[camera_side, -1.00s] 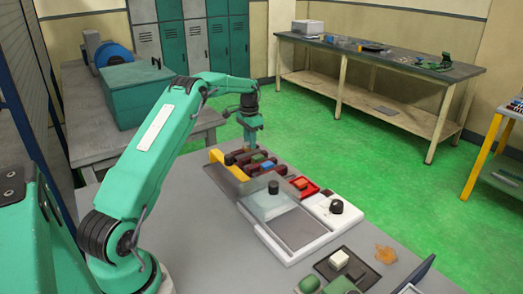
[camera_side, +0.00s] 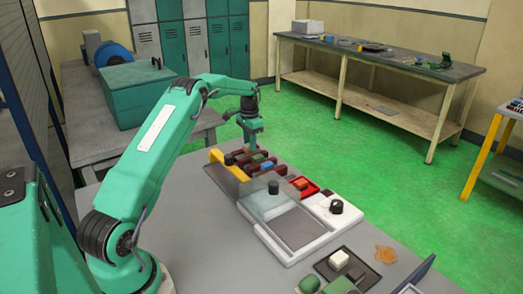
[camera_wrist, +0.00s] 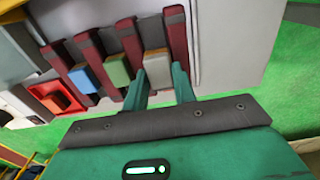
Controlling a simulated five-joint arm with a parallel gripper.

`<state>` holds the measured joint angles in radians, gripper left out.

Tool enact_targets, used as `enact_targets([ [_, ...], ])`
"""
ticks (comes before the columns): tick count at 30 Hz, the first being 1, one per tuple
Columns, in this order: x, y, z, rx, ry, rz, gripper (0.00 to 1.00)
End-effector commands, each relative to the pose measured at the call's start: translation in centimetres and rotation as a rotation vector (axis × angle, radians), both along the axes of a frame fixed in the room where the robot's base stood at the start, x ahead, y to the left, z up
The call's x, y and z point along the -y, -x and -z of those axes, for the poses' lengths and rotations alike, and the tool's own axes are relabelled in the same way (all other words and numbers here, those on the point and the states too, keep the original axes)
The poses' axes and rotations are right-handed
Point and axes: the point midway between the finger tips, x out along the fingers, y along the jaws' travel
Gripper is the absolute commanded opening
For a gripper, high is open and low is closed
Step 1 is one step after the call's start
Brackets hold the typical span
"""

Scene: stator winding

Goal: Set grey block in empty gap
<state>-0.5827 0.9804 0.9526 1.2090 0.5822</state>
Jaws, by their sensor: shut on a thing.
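The grey block (camera_wrist: 156,66) is between the fingers of my gripper (camera_wrist: 160,80), which is shut on it. In the wrist view it lines up with the gap between the two rightmost dark red walls (camera_wrist: 178,38). I cannot tell whether it rests on the bottom of the gap. Beside it, a green block (camera_wrist: 117,70) and a blue block (camera_wrist: 86,78) sit in neighbouring gaps. In the side view my gripper (camera_side: 250,138) is over the far end of the rack, and the grey block cannot be made out there.
A clear guard (camera_side: 265,201) and a white unit with a black knob (camera_side: 336,206) stand closer. A yellow bracket (camera_side: 226,163) is at the rack's left. The bench's left front is clear.

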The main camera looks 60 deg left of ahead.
Motion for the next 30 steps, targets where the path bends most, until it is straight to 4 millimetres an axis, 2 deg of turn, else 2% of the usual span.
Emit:
enact_targets([
  [30, -0.01, -0.01, 0.60, 0.000, 0.000, 0.000, 0.04],
])
